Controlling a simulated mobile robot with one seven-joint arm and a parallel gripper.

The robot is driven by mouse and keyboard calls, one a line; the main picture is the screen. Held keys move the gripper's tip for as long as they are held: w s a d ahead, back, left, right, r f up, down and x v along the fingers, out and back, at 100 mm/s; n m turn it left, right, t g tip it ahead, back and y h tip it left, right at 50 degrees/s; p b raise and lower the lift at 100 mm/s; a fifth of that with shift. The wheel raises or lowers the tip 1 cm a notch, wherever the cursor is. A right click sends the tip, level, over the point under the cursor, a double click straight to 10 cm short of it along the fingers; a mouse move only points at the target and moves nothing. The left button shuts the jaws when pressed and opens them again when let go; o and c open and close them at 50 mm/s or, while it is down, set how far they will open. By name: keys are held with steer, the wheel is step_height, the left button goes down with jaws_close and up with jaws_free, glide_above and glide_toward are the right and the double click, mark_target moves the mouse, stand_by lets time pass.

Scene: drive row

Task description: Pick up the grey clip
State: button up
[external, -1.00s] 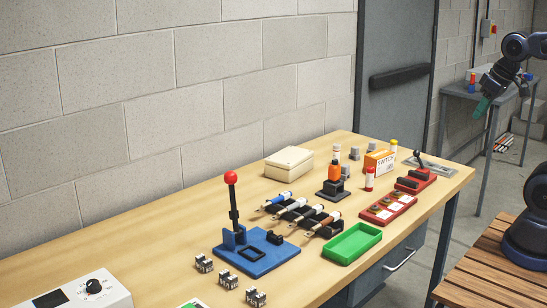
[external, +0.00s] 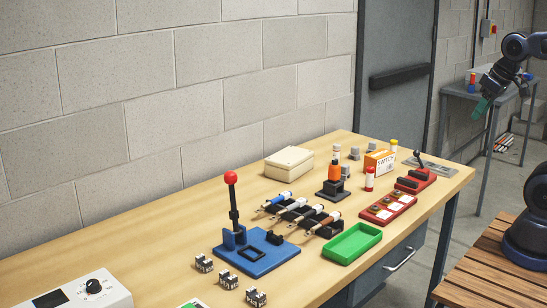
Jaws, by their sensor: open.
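I cannot tell for sure which thing is the grey clip. Three small grey-and-black pieces, (external: 203,263), (external: 228,280) and (external: 256,298), lie at the near edge of the wooden bench (external: 160,240). Small grey blocks (external: 354,153) also stand near the back of the bench, partly hidden by other things.
A blue lever press (external: 265,258) stands beside the near grey pieces. A green tray (external: 352,243), a red block with round parts (external: 388,208), a row of handled tools (external: 300,212) and a cream box (external: 289,163) occupy the bench. The bench's left middle is clear.

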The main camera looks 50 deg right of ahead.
steer(key=shift+w, duration=0.1)
steer(key=n+g+h, duration=0.4)
steer(key=n+h, duration=0.1)
steer(key=n, duration=1.5)
glide_above(345, 165)
steer(key=a, duration=0.4)
step_height(345, 165, down, 24)
steer(key=shift+y, duration=0.3)
steer(key=x, duration=1)
steer(key=shift+s+d+f, duration=0.1)
steer(key=shift+s+d, duration=0.1)
steer(key=shift+s, duration=0.1)
steer(key=shift+c, duration=0.2)
steer(key=c, duration=1)
